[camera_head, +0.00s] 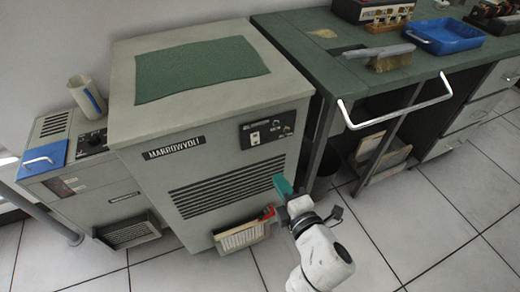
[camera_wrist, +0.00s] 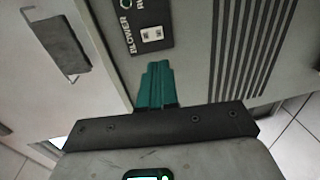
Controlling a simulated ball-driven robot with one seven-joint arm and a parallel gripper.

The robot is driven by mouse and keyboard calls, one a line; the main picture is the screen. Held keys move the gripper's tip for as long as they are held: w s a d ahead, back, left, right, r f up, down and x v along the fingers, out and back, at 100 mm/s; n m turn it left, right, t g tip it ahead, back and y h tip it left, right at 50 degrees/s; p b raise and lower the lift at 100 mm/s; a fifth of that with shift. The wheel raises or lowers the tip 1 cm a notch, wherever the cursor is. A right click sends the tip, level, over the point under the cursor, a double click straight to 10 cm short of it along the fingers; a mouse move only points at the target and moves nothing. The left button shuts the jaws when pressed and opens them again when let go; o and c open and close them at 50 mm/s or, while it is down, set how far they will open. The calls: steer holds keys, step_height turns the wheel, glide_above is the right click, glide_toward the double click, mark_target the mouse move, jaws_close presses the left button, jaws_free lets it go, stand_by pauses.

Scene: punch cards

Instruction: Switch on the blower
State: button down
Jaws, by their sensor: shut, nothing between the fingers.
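The large grey machine (camera_head: 220,160) labelled MARROWVOLT carries a dark control panel (camera_head: 267,127) at the upper right of its front. The panel has a pale switch (camera_head: 255,138) and small round controls. In the wrist view the panel (camera_wrist: 138,12) reads BLOWER and POWER, with a small white switch plate (camera_wrist: 152,34) beside the BLOWER lettering. Which way the switch is set is too small to tell. My gripper (camera_head: 281,182) has teal fingers, shut and empty, in front of the louvres and below the panel. In the wrist view the fingertips (camera_wrist: 157,65) appear just below the switch plate, apparently apart from it.
A card tray (camera_head: 242,237) juts from the machine's lower front, left of my arm. A smaller grey machine (camera_head: 85,180) stands left. To the right is a green-topped bench (camera_head: 330,55) with a white rail (camera_head: 395,112) and a blue tray (camera_head: 443,37). The tiled floor at right is clear.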

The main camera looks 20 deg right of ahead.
mark_target(256, 144)
steer(key=w, duration=0.4)
steer(key=w+f, duration=0.1)
steer(key=w, duration=0.8)
steer(key=shift+w+f+b, duration=0.3)
steer(key=shift+b, duration=0.1)
steer(key=shift+f+b, duration=0.2)
steer(key=shift+b, duration=0.3)
steer(key=shift+w+f+b, duration=0.1)
steer(key=shift+b, duration=0.3)
steer(key=shift+r, duration=0.25)
